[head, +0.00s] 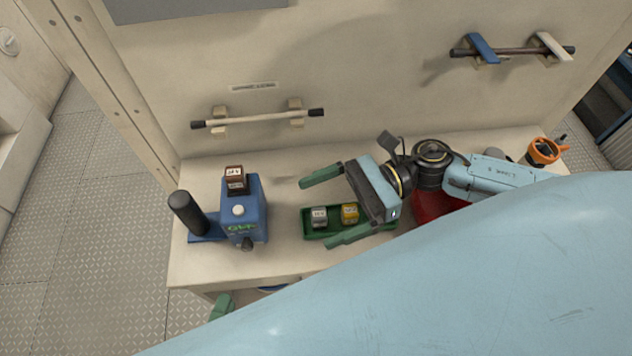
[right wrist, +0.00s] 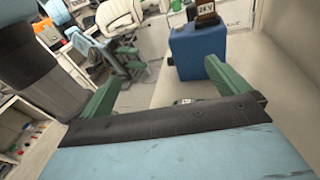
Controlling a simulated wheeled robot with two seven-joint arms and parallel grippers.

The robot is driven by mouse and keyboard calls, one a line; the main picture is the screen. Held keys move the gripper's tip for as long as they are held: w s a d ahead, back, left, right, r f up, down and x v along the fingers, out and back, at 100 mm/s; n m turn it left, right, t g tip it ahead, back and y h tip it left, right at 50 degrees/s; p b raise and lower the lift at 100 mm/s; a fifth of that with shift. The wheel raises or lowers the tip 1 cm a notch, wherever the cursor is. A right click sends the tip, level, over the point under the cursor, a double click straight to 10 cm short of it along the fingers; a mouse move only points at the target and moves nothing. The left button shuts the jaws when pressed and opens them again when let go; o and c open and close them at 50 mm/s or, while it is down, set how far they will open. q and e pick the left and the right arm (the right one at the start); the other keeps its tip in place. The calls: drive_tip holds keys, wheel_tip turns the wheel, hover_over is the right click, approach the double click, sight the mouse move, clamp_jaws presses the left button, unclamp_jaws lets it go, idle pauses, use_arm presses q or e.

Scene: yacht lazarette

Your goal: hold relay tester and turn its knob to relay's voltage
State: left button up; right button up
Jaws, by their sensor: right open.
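The blue relay tester (head: 258,205) stands at the left of the bench, with a black upright handle (head: 186,213) on its left. A brown relay (head: 235,180) is on top; its label reads 24 V in the right wrist view (right wrist: 206,12). The tester has a white round part (head: 238,210) and a dark knob-like part (head: 247,244) low in front; its setting is unreadable. My right gripper (head: 316,213) is open and empty above the green tray, right of the tester and apart from it. One green finger of my left gripper (head: 222,305) shows below the bench's front edge; the rest is hidden.
The green tray (head: 380,229) holds a grey block (head: 319,217) and a yellow block (head: 350,213). A red object (head: 430,205) is partly behind my right arm. An orange-and-black item (head: 543,150) stands at the far right. Rods hang on the back panel. Bench is clear between tester and tray.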

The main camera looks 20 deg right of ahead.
drive_tip(key=w+a+m+t, duration=0.2)
drive_tip(key=w+t, duration=0.2)
drive_tip(key=w, duration=0.1)
approach(192, 199)
drive_tip(key=x, duration=0.4)
drive_tip(key=shift+a, duration=0.1)
drive_tip(key=shift+c, duration=0.4)
drive_tip(key=c, duration=0.9)
